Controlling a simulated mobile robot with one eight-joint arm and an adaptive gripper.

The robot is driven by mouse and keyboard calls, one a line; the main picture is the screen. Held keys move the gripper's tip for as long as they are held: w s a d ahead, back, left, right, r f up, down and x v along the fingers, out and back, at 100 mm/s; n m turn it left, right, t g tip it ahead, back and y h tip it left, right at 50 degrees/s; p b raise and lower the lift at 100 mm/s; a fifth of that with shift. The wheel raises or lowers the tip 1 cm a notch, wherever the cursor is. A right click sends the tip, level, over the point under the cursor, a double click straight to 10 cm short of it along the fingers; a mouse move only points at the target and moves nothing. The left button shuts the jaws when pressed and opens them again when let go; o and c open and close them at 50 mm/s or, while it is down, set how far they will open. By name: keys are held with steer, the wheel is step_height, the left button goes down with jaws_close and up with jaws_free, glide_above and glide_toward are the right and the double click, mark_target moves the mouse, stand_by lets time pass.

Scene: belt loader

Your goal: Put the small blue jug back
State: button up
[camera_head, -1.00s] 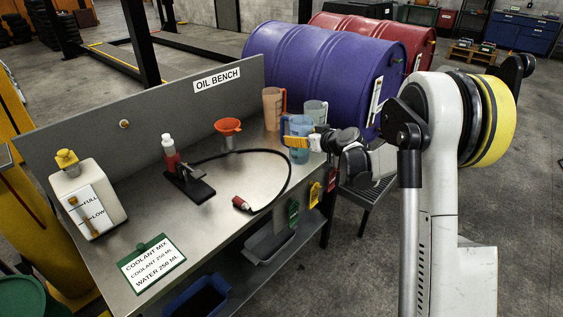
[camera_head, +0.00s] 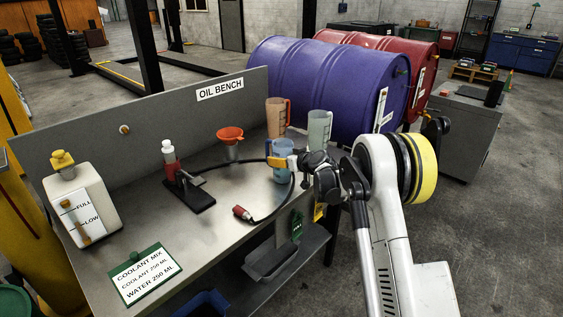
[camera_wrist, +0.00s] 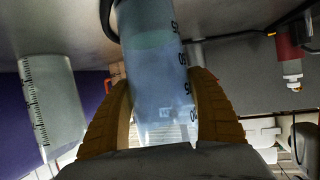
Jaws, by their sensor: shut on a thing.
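The small blue jug (camera_head: 282,153) is at the right end of the oil bench (camera_head: 225,215), close to the front of the orange jug and the pale jug. It is see-through, with dark graduation marks that show in the wrist view (camera_wrist: 155,75). My gripper (camera_head: 281,162) reaches in from the right and is shut on the jug, with a yellow finger on each side of it in the wrist view. The jug looks upright in the head view. I cannot tell whether its base touches the bench top.
An orange jug (camera_head: 277,117) and a pale grey-green jug (camera_head: 319,131) stand behind.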

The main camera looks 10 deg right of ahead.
steer(key=shift+r, duration=0.15)
steer(key=o, duration=1.4)
steer(key=shift+f, duration=0.2)
steer(key=shift+c, duration=0.2)
